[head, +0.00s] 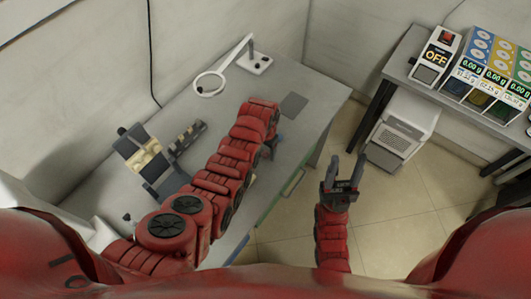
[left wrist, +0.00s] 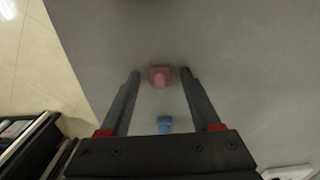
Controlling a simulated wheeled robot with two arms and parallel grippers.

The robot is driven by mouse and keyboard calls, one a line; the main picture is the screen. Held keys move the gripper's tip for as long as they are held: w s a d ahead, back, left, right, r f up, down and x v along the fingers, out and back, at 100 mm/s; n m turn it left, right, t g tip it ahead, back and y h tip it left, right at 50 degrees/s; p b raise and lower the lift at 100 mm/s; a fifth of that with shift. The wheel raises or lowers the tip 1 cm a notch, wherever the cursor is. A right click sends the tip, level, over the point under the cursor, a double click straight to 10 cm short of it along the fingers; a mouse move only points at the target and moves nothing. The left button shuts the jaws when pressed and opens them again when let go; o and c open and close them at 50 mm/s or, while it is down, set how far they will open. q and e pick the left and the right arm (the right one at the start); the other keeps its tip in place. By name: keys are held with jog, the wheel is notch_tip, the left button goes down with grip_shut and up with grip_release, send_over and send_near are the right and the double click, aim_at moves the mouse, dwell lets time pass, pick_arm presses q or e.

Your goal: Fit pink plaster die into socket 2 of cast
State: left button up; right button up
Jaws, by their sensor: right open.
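A small pink block, which looks like the pink plaster die (left wrist: 159,76), is on the grey tabletop in the left wrist view. My left gripper (left wrist: 160,73) is open, with its fingertips on either side of the die and a gap to each. In the head view my left arm hides the die and most of that gripper. A cream piece in a dark holder, likely the cast (head: 147,157), stands at the table's left; its sockets are too small to tell apart. My right gripper (head: 345,172) is open and empty over the floor, right of the table.
A small blue block (left wrist: 165,124) lies near the pink one. A dark slotted rack (head: 187,138) stands beside the cast. A ring magnifier (head: 210,84) and a dark grey square (head: 294,105) are on the table (head: 318,92). A bench with scales (head: 490,75) is at right.

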pick_arm(q)
grip_shut()
jog(key=shift+w+r, duration=0.1)
jog(key=shift+r, duration=0.1)
dwell(0.3)
